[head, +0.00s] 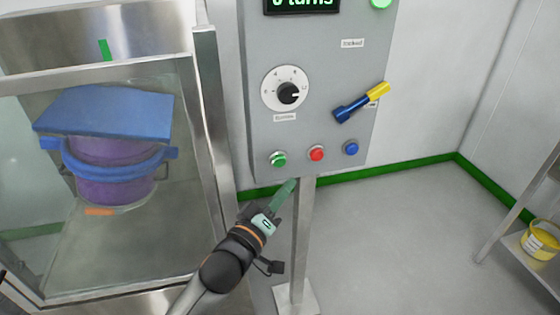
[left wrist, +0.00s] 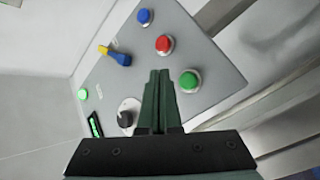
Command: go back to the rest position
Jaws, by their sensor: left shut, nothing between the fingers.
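My left gripper (head: 287,190) is shut and empty, just below the grey control panel (head: 330,60) in the head view. In the left wrist view its shut green fingers (left wrist: 159,85) point at the panel, between the black knob (left wrist: 127,113) and the green button (left wrist: 189,80). On the panel in the head view are a green button (head: 277,158), a red button (head: 317,153), a blue button (head: 351,148), a dial (head: 288,92) and a blue lever with a yellow end (head: 360,102). I cannot tell whether the fingertips touch anything. My right gripper is not in view.
A glass-fronted cabinet (head: 208,120) at left holds a purple drum (head: 115,185) with a blue lid (head: 108,112). The panel stands on a metal post (head: 303,235). A yellow bucket (head: 541,239) sits on a shelf at right. The floor between is clear.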

